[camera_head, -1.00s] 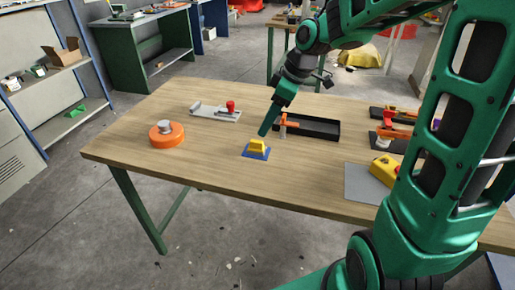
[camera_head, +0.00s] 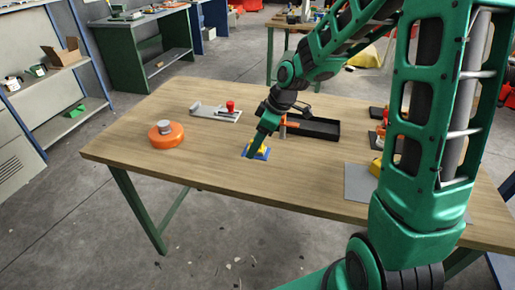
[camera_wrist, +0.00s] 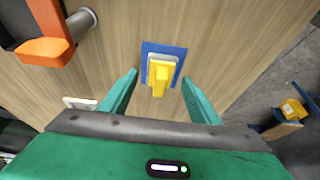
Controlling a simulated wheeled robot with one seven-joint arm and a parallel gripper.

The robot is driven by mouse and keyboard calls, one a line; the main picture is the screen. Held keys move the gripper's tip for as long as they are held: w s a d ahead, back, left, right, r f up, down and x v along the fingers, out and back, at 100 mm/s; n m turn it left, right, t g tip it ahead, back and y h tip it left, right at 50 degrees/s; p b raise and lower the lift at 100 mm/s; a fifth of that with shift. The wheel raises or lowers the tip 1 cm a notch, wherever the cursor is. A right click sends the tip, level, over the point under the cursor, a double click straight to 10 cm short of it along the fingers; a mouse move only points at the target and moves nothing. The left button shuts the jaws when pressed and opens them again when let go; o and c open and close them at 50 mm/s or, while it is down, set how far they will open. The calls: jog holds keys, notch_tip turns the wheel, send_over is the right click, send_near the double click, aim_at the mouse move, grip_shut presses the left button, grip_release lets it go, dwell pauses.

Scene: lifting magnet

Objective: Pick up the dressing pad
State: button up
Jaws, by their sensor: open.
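What I take for the dressing pad is a small block with a yellow grip (camera_wrist: 159,75) and a pale base. It sits on a blue mat (camera_wrist: 178,52) on the wooden table. In the head view the yellow block (camera_head: 262,150) is partly hidden behind my gripper (camera_head: 252,151). In the wrist view my gripper (camera_wrist: 160,77) is open, with one green finger to each side of the yellow grip. I see nothing held between the fingers. Whether the fingers are level with the grip is hard to tell.
A black tray (camera_head: 322,130) with an orange-handled part stands close behind, to the right. An orange disc with a grey knob (camera_head: 166,135) is at the left. A grey plate with a red knob (camera_head: 215,112) lies behind. The table front (camera_head: 215,175) is clear.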

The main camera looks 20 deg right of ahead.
jog(key=c, duration=1.1)
jog(key=shift+c, duration=0.2)
jog(key=shift+r, duration=0.5)
jog(key=r, duration=0.3)
jog(key=shift+s+a+r, duration=0.15)
jog(key=shift+a+r, duration=0.25)
jog(key=s+a+r, duration=0.4)
jog(key=a+r, duration=0.2)
jog(key=a, duration=0.4)
jog(key=shift+r, duration=0.15)
